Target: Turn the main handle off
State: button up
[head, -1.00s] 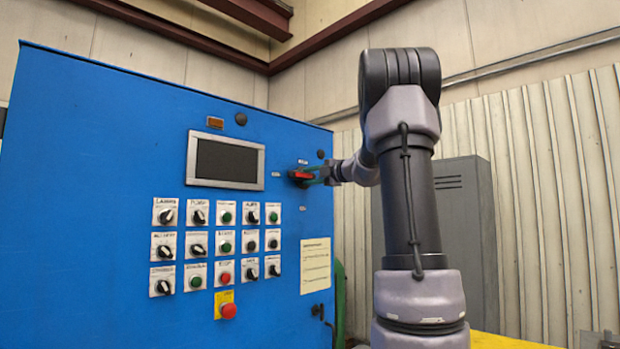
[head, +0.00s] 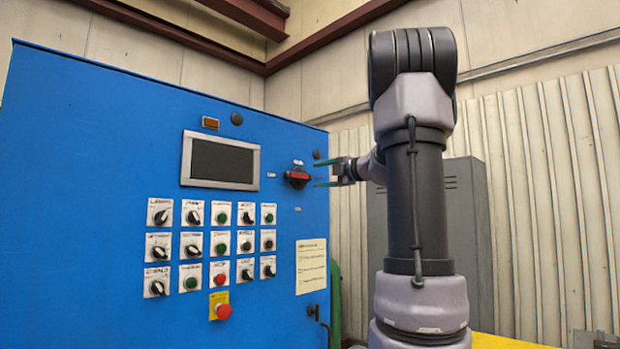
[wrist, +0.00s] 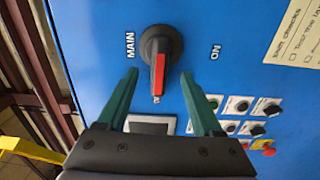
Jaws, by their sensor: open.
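The main handle (head: 298,178) is a black round knob with a red lever on the upper right of the blue panel. In the head view the lever lies about level, towards a small label on its left. In the wrist view the handle (wrist: 158,62) has its red lever pointing down, towards a small mark I cannot read clearly. A "MAIN" label (wrist: 131,45) and an "ON" label (wrist: 215,52) flank it. My gripper (head: 320,172) is open, its green fingers apart just right of the handle, with nothing between them.
The blue panel (head: 80,180) also carries a screen (head: 222,160), several small knobs and buttons, and a red stop button (head: 223,310) on yellow. A paper notice (head: 311,265) is below the handle. A grey cabinet (head: 470,230) stands behind my arm.

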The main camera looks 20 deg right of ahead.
jog(key=v, duration=0.4)
jog(key=shift+s, duration=0.1)
dwell(0.3)
jog(key=s+a+f+n+g, duration=0.4)
jog(key=s+a+f+n, duration=0.2)
jog(key=a+n, duration=0.4)
jog(key=s+a+f+n+g, duration=0.3)
jog(key=s+a+f+n, duration=0.4)
jog(key=n, duration=0.6)
jog(key=s+a+f+n+g+h, duration=0.2)
jog(key=s+f+n, duration=0.8)
jog(key=n, duration=1.3)
jog(key=shift+s+a+f+g+h, duration=0.4)
jog(key=shift+s+a+h, duration=0.55)
jog(key=shift+a+h, duration=0.2)
